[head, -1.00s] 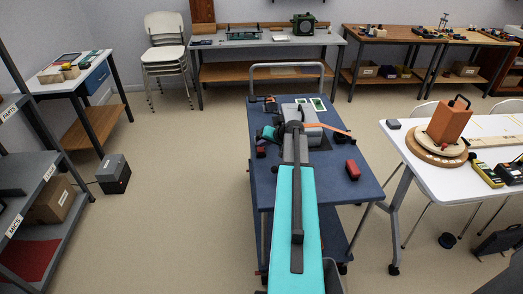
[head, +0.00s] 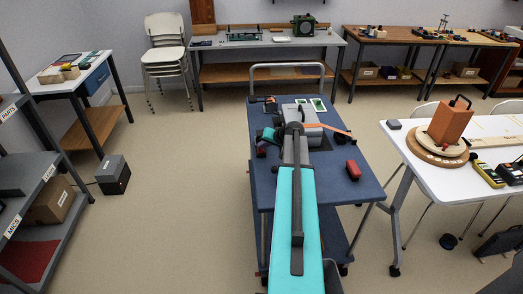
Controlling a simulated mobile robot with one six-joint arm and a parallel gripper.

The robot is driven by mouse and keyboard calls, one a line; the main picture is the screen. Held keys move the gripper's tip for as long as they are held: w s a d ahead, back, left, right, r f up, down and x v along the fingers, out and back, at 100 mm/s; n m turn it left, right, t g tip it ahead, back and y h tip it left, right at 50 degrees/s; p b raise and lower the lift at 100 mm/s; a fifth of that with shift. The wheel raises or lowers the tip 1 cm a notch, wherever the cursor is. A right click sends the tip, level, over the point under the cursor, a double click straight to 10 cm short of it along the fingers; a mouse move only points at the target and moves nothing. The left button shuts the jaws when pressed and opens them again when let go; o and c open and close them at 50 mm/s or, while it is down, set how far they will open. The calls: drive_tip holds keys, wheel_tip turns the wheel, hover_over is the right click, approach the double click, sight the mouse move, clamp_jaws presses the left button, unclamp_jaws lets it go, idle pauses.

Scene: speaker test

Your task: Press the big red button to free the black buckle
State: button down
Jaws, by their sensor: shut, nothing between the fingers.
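A grey box-shaped device (head: 312,137) stands on the blue cart, partly hidden behind my arm. An orange strap (head: 338,131) reaches out from it to the right. A small dark red piece (head: 261,152) shows left of my arm; I cannot tell whether it is the big red button. A small black piece with some orange (head: 269,103) lies at the cart's back left; I cannot tell whether it is the black buckle. My gripper (head: 263,144) is at the teal wrist left of the grey device, small and dark, shut and empty, close to the dark red piece. Contact cannot be made out.
The blue cart (head: 350,198) has a rail at its back. White-green cards (head: 318,104) lie at the back. A white table (head: 419,165) stands close at the right.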

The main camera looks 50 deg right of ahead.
sight(262, 151)
drive_tip(key=shift+f+b, duration=0.4)
drive_tip(key=shift+f, duration=0.05)
idle(0.6)
drive_tip(key=shift+r, duration=0.15)
drive_tip(key=shift+r+p, duration=0.3)
drive_tip(key=shift+r, duration=0.55)
drive_tip(key=shift+r, duration=0.1)
drive_tip(key=shift+r+p, duration=0.85)
drive_tip(key=shift+r, duration=1.55)
drive_tip(key=shift+a, duration=0.1)
